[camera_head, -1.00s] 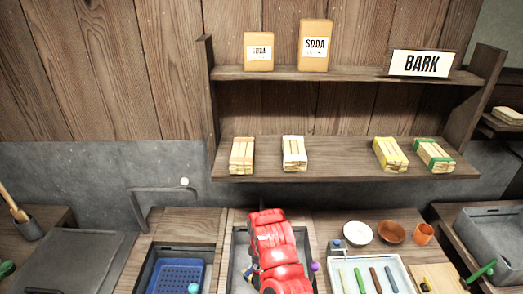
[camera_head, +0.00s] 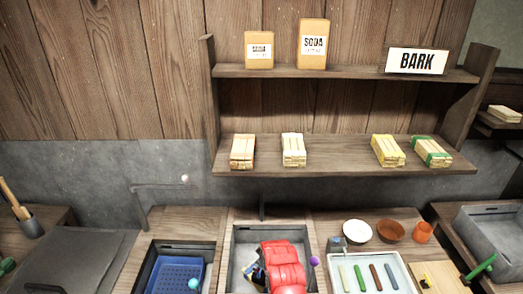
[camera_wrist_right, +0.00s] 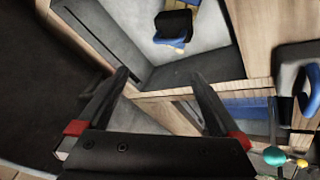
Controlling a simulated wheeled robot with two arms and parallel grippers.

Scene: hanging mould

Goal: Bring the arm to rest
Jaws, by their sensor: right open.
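My red arm (camera_head: 283,268) reaches into the head view from the bottom, over the grey basin (camera_head: 240,240) in the middle of the counter. My right gripper (camera_wrist_right: 160,82) shows in the right wrist view with its two dark fingers apart. Nothing is between them. It points over wooden counter edges beside a grey basin. The gripper itself cannot be made out in the head view. My left gripper is not in view.
A blue and black item (camera_head: 256,272) lies in the basin, left of my arm. A blue tray (camera_head: 178,273) is to the left. A pale tray with several coloured sticks (camera_head: 358,277) and bowls (camera_head: 357,232) are to the right. A stocked shelf (camera_head: 345,158) hangs above.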

